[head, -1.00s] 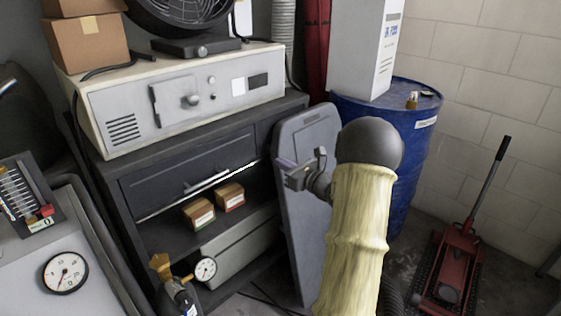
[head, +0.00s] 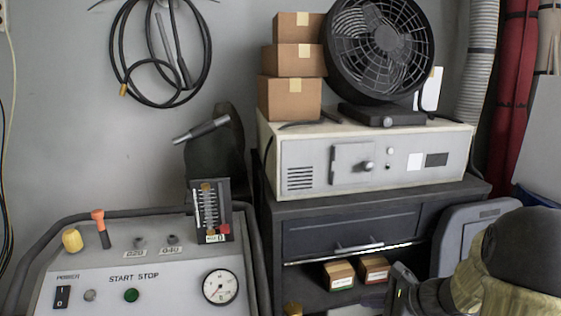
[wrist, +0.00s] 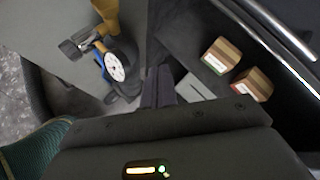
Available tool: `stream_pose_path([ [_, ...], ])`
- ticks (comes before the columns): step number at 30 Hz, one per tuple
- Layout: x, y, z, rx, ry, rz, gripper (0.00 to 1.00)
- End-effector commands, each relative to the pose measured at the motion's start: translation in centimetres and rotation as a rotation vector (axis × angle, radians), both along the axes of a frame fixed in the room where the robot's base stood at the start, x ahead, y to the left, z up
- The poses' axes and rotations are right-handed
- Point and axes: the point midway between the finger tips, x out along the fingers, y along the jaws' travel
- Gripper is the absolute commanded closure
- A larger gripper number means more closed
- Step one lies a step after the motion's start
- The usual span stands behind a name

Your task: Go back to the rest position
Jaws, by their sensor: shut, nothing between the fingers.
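My gripper (wrist: 159,84) is shut and empty in the wrist view, its dark fingers close together. Beyond them are a shelf with small boxes and a brass-and-black fitting with a white gauge (wrist: 115,66). In the head view my arm, in its yellowish sleeve, reaches in from the lower right corner, in front of the dark cabinet (head: 345,237). The fingertips are hard to make out there.
Two small boxes (head: 339,274) sit on the cabinet's open shelf. A cream unit (head: 310,165), a black fan (head: 384,50) and stacked cartons (head: 290,98) stand on top. A control console (head: 170,280) stands at left. A grey panel (head: 462,232) leans beside the cabinet.

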Motion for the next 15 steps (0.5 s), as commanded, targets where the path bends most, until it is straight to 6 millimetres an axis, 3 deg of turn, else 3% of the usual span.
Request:
stream_pose_path([
  [1, -1.5, 1.7, -0.4, -0.078, 0.012, 0.096, 1.00],
  [6, -6.7, 5.0, -2.2, -0.356, 0.022, 0.423, 1.00],
  [15, -13.5, 6.4, -3.3, -0.829, -0.096, 1.011, 1.00],
])
